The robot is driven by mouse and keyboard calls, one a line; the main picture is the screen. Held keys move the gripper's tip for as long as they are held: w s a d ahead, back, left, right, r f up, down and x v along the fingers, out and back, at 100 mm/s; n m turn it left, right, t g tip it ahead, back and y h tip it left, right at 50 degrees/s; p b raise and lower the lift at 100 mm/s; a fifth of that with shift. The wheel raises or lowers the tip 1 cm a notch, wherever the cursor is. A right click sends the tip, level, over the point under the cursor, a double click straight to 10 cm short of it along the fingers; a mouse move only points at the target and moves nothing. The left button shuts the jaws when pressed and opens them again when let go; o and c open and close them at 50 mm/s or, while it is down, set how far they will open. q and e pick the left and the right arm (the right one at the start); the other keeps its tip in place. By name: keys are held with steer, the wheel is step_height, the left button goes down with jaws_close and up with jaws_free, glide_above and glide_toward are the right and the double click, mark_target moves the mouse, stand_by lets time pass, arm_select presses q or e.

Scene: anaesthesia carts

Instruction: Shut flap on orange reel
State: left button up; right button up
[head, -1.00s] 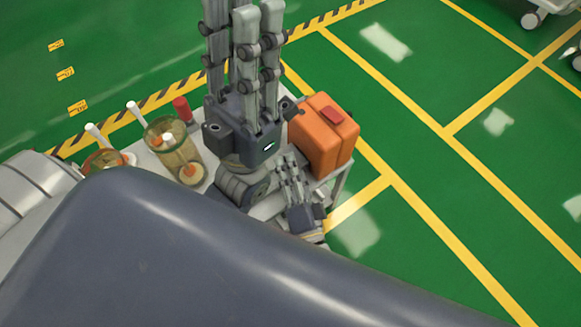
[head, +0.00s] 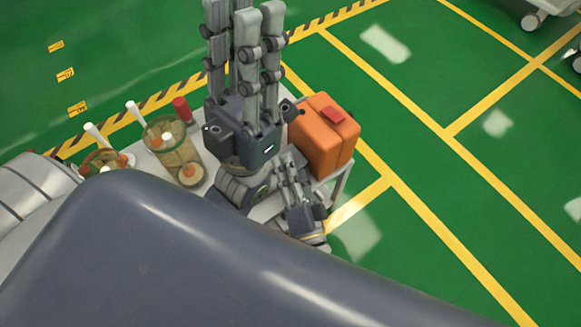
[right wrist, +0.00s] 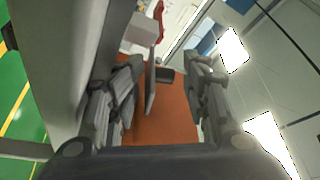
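The orange reel (head: 318,150) shows in the head view as a box-shaped orange case with a red piece (head: 334,115) on top. It stands on the cart's right side.
Yellowish clear containers (head: 175,145) with white-and-orange pieces and a red-topped item (head: 182,108) stand at the cart's left. The light cart top (head: 268,208) is largely covered by my arms.

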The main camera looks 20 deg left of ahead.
steer(key=shift+d+f, duration=0.15)
steer(key=shift+f, duration=0.45)
steer(key=shift+s+d, duration=0.1)
steer(key=shift+s, duration=0.05)
steer(key=r+v, duration=0.1)
steer(key=v, duration=0.6)
steer(key=shift+s+f, duration=0.2)
steer(key=shift+s, duration=0.05)
steer(key=shift+d+r, duration=0.15)
